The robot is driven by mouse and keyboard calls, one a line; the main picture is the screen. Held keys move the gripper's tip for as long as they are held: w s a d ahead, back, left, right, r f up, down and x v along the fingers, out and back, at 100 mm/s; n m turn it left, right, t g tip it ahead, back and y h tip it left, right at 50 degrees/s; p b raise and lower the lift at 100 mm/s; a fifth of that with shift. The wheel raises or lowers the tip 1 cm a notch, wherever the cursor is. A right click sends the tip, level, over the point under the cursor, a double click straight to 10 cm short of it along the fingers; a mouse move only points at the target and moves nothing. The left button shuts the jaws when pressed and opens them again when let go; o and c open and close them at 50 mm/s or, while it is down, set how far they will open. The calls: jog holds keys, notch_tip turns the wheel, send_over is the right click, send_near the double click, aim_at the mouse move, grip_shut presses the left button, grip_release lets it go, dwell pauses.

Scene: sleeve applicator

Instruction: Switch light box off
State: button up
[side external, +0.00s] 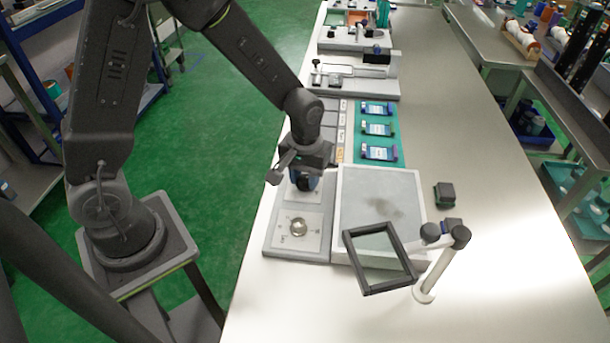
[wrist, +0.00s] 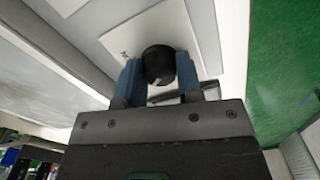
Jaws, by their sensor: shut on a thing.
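The light box (side external: 412,195) has a pale grey flat top with a faint dark smudge near its middle. A control panel (side external: 272,245) lies along its left side, with a round silvery knob (side external: 298,227) on its near plate. My gripper (side external: 304,183) points down over the far part of this panel. In the wrist view, the blue fingers of my gripper (wrist: 158,78) are shut on a round black knob (wrist: 158,62) with a small light mark on its face. The knob sits on a white plate (wrist: 120,40). In the side view my gripper hides this knob.
A black-framed magnifier (side external: 347,253) on a white stand (side external: 436,275) leans over the light box's near edge. A small dark block (side external: 444,195) lies to its right. A teal mat (side external: 362,112) with several blue-labelled items lies beyond. The right of the table is clear.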

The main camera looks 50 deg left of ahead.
aim_at(305, 178)
jog(key=o, duration=0.9)
jog(key=shift+r, duration=0.1)
notch_tip(305, 178, up, 14)
jog(key=shift+f, duration=0.15)
jog(key=s+r+m+t, duration=0.2)
jog(key=s, duration=0.3)
jog(key=s+r+m+t, duration=0.1)
jog(key=s+r+m, duration=0.1)
jog(key=s, duration=0.3)
jog(key=s+a+r+m+t, duration=0.1)
jog(key=s+r+t, duration=0.1)
jog(key=s, duration=0.3)
jog(key=shift+s+a+r+m+t, duration=0.15)
jog(key=shift+r+m+t, duration=0.2)
jog(key=shift+r, duration=0.4)
